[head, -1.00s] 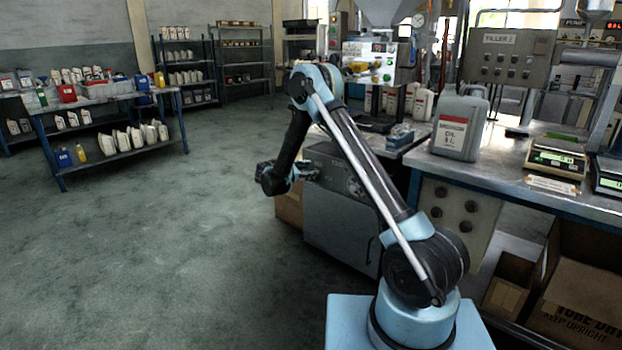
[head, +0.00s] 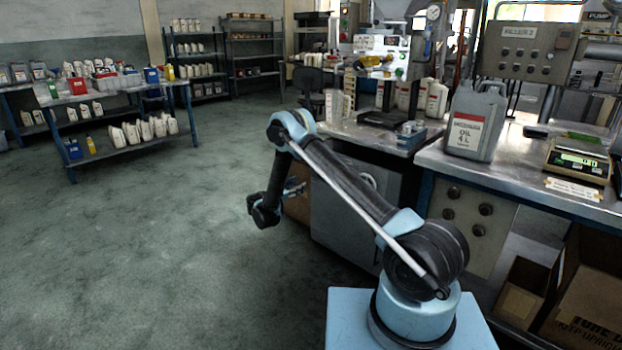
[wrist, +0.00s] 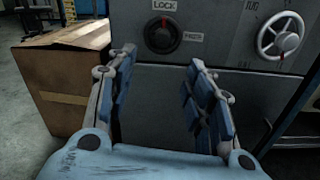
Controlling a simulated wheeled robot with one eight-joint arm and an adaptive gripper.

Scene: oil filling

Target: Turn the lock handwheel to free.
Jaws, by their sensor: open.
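In the wrist view, a black round knob (wrist: 162,34) with a red pointer sits on the grey cabinet front (wrist: 205,60). A LOCK label is above it and a small label, hard to read, is to its right. The red pointer is up, toward LOCK. A silver spoked handwheel (wrist: 280,35) with a red mark is at the right of the same panel. My gripper (wrist: 160,62) is open and empty, its fingers apart below the knob and not touching it. In the head view my gripper (head: 294,188) is low in front of the cabinet (head: 338,212).
A cardboard box (wrist: 72,75) stands left of the cabinet, close to my left finger. Right of it a steel bench (head: 520,168) holds an oil can (head: 475,122) and a scale (head: 578,160).

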